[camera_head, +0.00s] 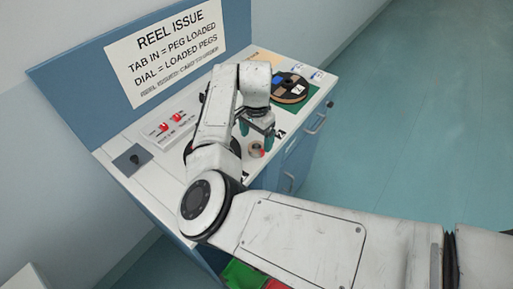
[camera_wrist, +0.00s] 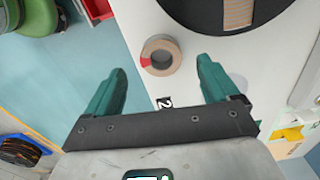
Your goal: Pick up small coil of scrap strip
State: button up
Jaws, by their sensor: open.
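The small coil of scrap strip (camera_wrist: 174,45) is a tan-grey ring with a red patch on its left side. It lies on the white bench top near the edge, and in the head view (camera_head: 257,152) it shows just below my gripper. My gripper (camera_wrist: 162,72) is open and empty, with its two green fingers pointing toward the coil. In the wrist view the coil lies a little beyond the fingertips, between their lines and nearer the middle. In the head view my gripper (camera_head: 255,136) hangs above the bench beside the coil.
A dark reel (camera_head: 291,87) lies on a green mat at the bench's far end. A panel with red switches (camera_head: 170,121) and a dark square with a knob (camera_head: 134,160) are at the left. A sign board (camera_head: 165,48) stands behind. Open floor (camera_head: 410,110) lies to the right.

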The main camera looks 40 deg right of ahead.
aim_at(256, 147)
notch_tip(256, 147, down, 4)
jog(key=shift+d+f+p, duration=0.1)
jog(key=shift+p, duration=0.25)
jog(key=shift+c, duration=0.2)
jog(key=shift+w, duration=0.1)
jog(key=c, duration=1.1)
jog(key=shift+c, duration=0.2)
